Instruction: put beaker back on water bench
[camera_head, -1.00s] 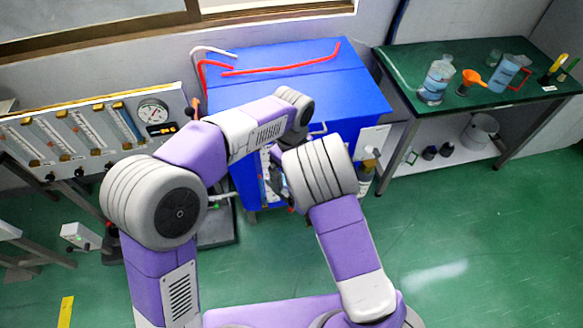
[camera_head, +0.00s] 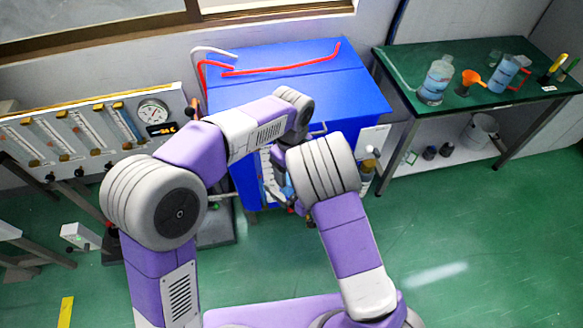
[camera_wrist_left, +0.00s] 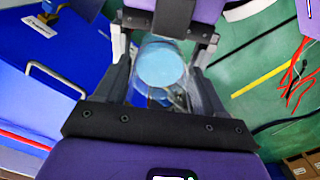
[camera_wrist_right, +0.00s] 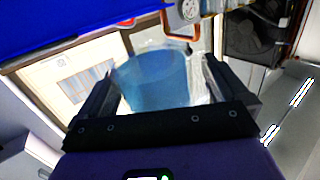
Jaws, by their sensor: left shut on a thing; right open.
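The beaker (camera_wrist_left: 162,68) is clear with light blue water in it. My left gripper (camera_wrist_left: 163,52) is shut on it. The beaker also fills the space between the fingers of my right gripper (camera_wrist_right: 158,82), which is open around it; I cannot tell whether those fingers touch it. The two grippers face each other closely across the beaker. In the head view my arms hide most of the grippers and beaker, in front of the blue cabinet. The water bench (camera_head: 420,58) is the green-topped table at the right.
On the bench stand a wash bottle (camera_head: 436,80), an orange funnel (camera_head: 471,77) and a blue-filled vessel (camera_head: 505,74). The blue cabinet (camera_head: 345,95) with red tubing is close to my arms. A gauge panel (camera_head: 90,130) stands left. The floor at right is clear.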

